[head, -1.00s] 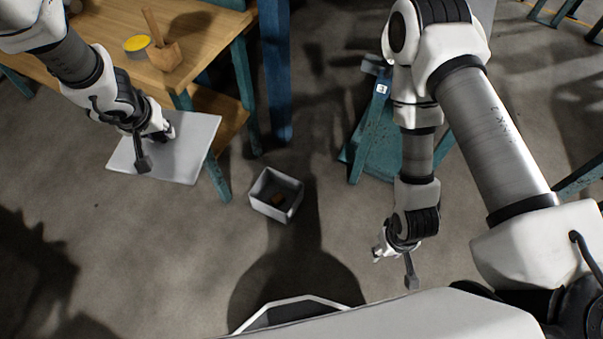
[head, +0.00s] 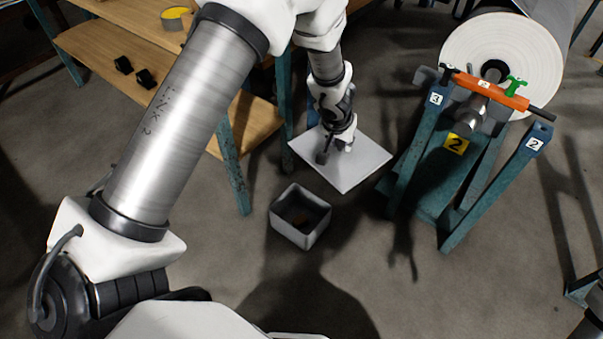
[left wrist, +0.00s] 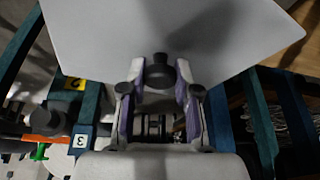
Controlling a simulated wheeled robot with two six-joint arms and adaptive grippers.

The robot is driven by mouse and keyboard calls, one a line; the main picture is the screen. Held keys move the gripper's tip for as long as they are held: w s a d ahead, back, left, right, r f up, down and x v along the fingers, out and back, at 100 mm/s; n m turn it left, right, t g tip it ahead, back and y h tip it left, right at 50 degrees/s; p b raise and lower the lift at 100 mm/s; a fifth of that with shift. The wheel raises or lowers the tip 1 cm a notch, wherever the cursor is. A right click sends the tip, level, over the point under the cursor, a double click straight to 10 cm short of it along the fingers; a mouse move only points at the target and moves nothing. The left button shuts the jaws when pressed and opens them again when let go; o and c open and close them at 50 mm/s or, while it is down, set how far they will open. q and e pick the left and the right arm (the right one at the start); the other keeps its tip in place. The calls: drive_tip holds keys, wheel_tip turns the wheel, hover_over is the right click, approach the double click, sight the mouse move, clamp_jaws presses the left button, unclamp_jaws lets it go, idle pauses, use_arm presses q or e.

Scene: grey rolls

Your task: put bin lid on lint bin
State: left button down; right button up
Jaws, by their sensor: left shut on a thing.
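The bin lid (head: 352,166) is a flat light-grey square plate, held level behind and to the right of the bin in the head view. My left gripper (head: 338,146) is shut on the lid's dark knob from above. In the left wrist view the lid (left wrist: 165,30) fills the top, with the knob (left wrist: 160,72) between the fingers. My right gripper does not show now.
A blue trestle stand (head: 470,180) holds a large white roll (head: 500,52) at the right, with an orange bar (head: 487,88) near it. A wooden workbench (head: 130,60) with blue legs stands at the left. Bare floor surrounds the bin.

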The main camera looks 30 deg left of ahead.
use_arm(q)
drive_tip(key=w+a+f+b, duration=0.1)
drive_tip(key=a+f+b, duration=0.3)
drive_tip(key=f+b, duration=0.3)
drive_tip(key=a+f+n+b, duration=0.1)
drive_tip(key=a+f+b, duration=0.4)
drive_tip(key=f, duration=1.1)
drive_tip(key=w+a+f+n+y+b, duration=0.1)
drive_tip(key=a+f+b, duration=0.4)
drive_tip(key=f+b, duration=0.6)
drive_tip(key=shift+w+f, duration=0.25)
drive_tip(key=shift+w, duration=0.1)
wheel_tip(320, 180, down, 9)
drive_tip(key=b, duration=0.5)
drive_tip(key=shift+r+b, duration=0.15)
drive_tip(key=shift+b, duration=0.25)
drive_tip(key=shift+p, duration=0.4)
drive_tip(key=shift+f+n, duration=0.3)
drive_tip(key=shift+f, duration=0.15)
